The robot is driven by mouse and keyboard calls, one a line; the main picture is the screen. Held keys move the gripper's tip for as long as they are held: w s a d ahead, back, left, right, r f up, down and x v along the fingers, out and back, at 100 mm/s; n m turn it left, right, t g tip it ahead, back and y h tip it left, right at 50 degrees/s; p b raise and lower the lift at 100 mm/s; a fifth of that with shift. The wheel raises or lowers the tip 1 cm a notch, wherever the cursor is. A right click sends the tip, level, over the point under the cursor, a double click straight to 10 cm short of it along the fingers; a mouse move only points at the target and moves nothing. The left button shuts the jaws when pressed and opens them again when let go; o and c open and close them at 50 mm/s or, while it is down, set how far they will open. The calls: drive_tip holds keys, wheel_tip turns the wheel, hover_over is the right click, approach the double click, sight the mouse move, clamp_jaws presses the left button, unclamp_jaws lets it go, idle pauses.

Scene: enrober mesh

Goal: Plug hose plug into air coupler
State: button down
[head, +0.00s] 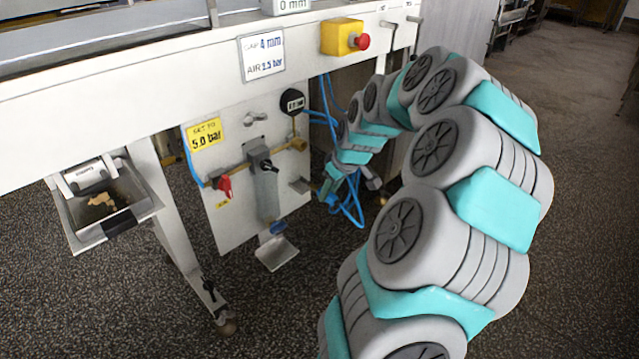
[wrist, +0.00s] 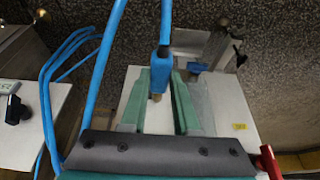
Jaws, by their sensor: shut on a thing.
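In the wrist view my gripper (wrist: 167,76) has its two green fingers closed on the hose plug (wrist: 160,66), a blue body with a brass end. The plug's blue hose runs up out of the picture. In the head view my gripper (head: 332,186) is small and partly hidden among blue hose loops, just right of the white air panel (head: 232,225). The plug cannot be made out there. A brass fitting (head: 298,144) sits at the panel's right edge, above and left of my gripper. I cannot tell for sure whether it is the air coupler. The plug's brass end looks free.
The panel carries a red valve handle (head: 225,186), a regulator with a clear bowl (head: 267,195) and a black gauge (head: 292,102). A yellow box with a red button (head: 342,37) is on the machine frame above. Blue hose (head: 352,212) hangs beside the panel. The floor at right is clear.

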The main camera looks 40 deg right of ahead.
drive_tip(key=s+a, duration=0.1)
drive_tip(key=s, duration=0.6)
drive_tip(key=w+d+r+b, duration=0.2)
drive_tip(key=w+r, duration=0.3)
drive_tip(key=r, duration=0.3)
drive_tip(key=shift+d+r, duration=0.4)
drive_tip(key=shift+d, duration=0.4)
drive_tip(key=shift+f+b, duration=0.1)
drive_tip(key=shift+b, duration=0.25)
drive_tip(key=w, duration=0.2)
drive_tip(key=w+p, duration=0.1)
drive_tip(key=w, duration=0.2)
drive_tip(key=shift+w+a+p, duration=0.25)
drive_tip(key=shift+w+p, duration=0.05)
drive_tip(key=shift+w, duration=0.05)
drive_tip(key=shift+b, duration=0.5)
idle(0.7)
drive_tip(key=shift+w+a+p, duration=0.2)
drive_tip(key=shift+w+p, duration=0.4)
drive_tip(key=shift+w, duration=1.65)
